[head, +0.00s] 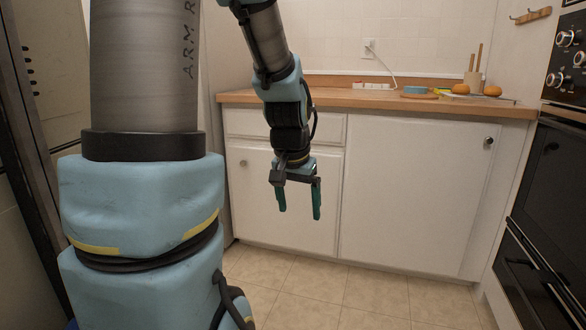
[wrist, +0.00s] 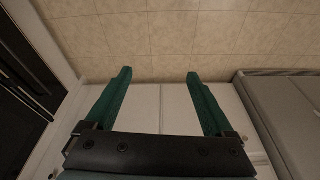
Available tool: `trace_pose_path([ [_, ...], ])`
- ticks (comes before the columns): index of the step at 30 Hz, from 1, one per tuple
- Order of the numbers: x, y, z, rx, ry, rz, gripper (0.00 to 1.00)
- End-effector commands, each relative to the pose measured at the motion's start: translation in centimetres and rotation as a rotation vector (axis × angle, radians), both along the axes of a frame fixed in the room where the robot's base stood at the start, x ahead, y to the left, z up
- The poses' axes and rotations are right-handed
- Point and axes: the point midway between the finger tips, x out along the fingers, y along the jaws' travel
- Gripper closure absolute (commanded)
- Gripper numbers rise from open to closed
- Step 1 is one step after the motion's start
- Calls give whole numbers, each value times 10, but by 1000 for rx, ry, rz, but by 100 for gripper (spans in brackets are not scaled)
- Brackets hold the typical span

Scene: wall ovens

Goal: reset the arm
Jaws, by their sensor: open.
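My gripper (head: 299,201) hangs from my arm with its two green fingers pointing down, in front of the white lower cabinets (head: 400,195). The fingers are apart with nothing between them. In the wrist view my gripper (wrist: 160,80) shows both fingers spread, with the tiled floor (wrist: 200,35) and pale cabinet fronts beyond them. My gripper appears apart from the cabinets and the floor.
A wooden counter (head: 350,98) runs above the cabinets and holds a blue bowl (head: 415,90), orange fruits (head: 461,88) and a utensil holder (head: 473,80). Black wall ovens (head: 550,190) stand at right. The tiled floor (head: 330,290) in front is clear.

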Motion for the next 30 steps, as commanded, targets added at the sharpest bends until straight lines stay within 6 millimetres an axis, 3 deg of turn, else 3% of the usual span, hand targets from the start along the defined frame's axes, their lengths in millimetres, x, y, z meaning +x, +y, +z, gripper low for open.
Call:
trace_pose_path([
  [3, -32, 41, -21, 11, 59, 150, 12],
  [8, -78, 82, -44, 18, 128, 336, 12],
  [10, -76, 81, -20, 16, 124, 336, 12],
  [19, -75, 80, 47, 16, 124, 331, 12],
  [30, -75, 80, 162, 17, 124, 329, 12],
])
